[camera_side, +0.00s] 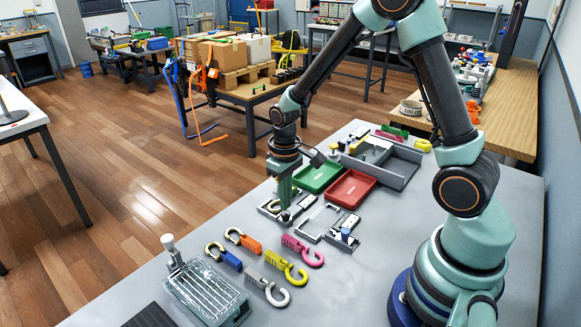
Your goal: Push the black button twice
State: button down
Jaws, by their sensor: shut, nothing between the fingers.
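My gripper (285,203) points straight down, its fingers together, over a small grey-and-black fixture (299,208) on the grey table. The fingertips are at or just above this fixture; I cannot tell whether they touch it. I cannot make out a black button for sure. If one is on this fixture, my fingers hide it or it is too small to tell.
A metal frame (311,236) and a blue-knobbed fixture (343,237) stand to the right. Green (318,177) and red (351,188) trays lie behind. Several coloured hooks (287,263) and a clear-lidded box (207,293) are in front.

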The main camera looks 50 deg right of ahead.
aim_at(286, 213)
jog(key=shift+f, duration=0.5)
jog(key=shift+f, duration=0.6)
jog(key=shift+r, duration=2.55)
jog(key=shift+f, duration=1.45)
